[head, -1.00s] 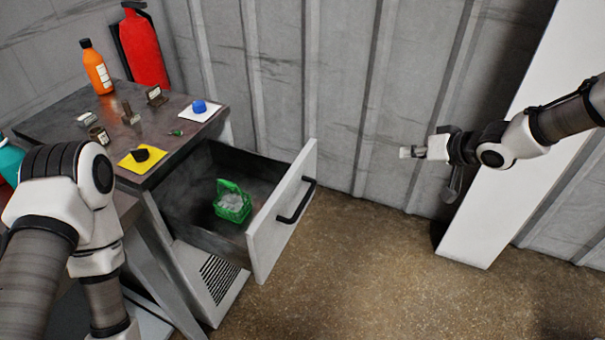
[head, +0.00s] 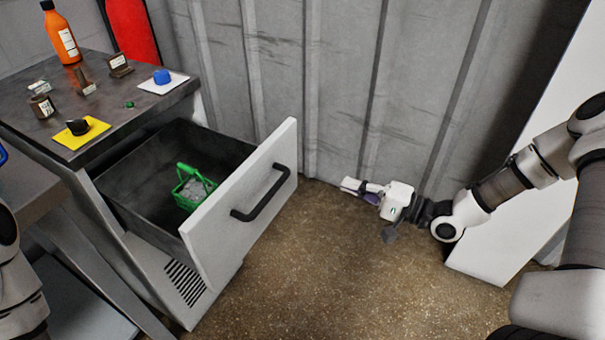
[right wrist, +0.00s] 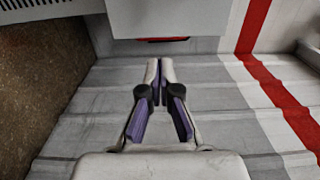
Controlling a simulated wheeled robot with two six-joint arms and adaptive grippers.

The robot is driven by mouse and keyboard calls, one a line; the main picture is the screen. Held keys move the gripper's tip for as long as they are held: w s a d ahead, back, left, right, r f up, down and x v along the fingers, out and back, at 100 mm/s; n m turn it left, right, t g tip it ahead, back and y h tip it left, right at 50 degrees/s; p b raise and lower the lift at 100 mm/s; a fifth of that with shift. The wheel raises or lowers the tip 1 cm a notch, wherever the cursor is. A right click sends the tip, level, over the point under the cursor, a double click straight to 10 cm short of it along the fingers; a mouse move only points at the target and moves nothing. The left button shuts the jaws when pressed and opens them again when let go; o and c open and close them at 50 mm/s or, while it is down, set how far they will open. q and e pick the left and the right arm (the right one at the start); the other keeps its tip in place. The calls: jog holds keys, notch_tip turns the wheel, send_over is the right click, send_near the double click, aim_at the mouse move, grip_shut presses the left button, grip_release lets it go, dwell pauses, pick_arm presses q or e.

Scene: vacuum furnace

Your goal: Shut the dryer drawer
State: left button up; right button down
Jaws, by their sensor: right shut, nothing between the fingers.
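The dryer drawer (head: 238,222) stands pulled out of the cabinet under the table top, with a pale front panel and a dark bar handle (head: 262,192). A green basket (head: 190,188) with whitish contents sits inside it. My right gripper (head: 345,184) is shut and empty, to the right of the drawer front and apart from it, pointing left. In the right wrist view, its fingers (right wrist: 160,68) are together, and a pale panel that looks like the drawer front (right wrist: 170,18) shows beyond them. My left gripper is out of view; only part of my left arm shows at the left edge.
The table top (head: 100,105) holds an orange bottle (head: 62,35), a yellow pad (head: 68,140), a blue cap (head: 162,76) and small items. A red extinguisher (head: 132,30) is behind. Grey corrugated wall (head: 330,80) stands behind my gripper. The floor (head: 320,280) before the drawer is clear.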

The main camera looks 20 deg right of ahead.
aim_at(216, 135)
jog(key=b+x, duration=0.3)
jog(key=x, duration=0.8)
jog(key=shift+w+a+f+b, duration=0.1)
jog(key=shift+a+f+b, duration=0.05)
jog(key=shift+b, duration=0.25)
jog(key=shift+w+a, duration=0.15)
jog(key=shift+w, duration=0.15)
jog(key=shift+w+a, duration=0.35)
jog(key=x, duration=2.5)
jog(key=shift+w+a+b, duration=0.15)
jog(key=shift+b, duration=0.25)
jog(key=shift+r, duration=0.3)
jog(key=shift+w+r, duration=0.1)
jog(key=shift+r, duration=0.05)
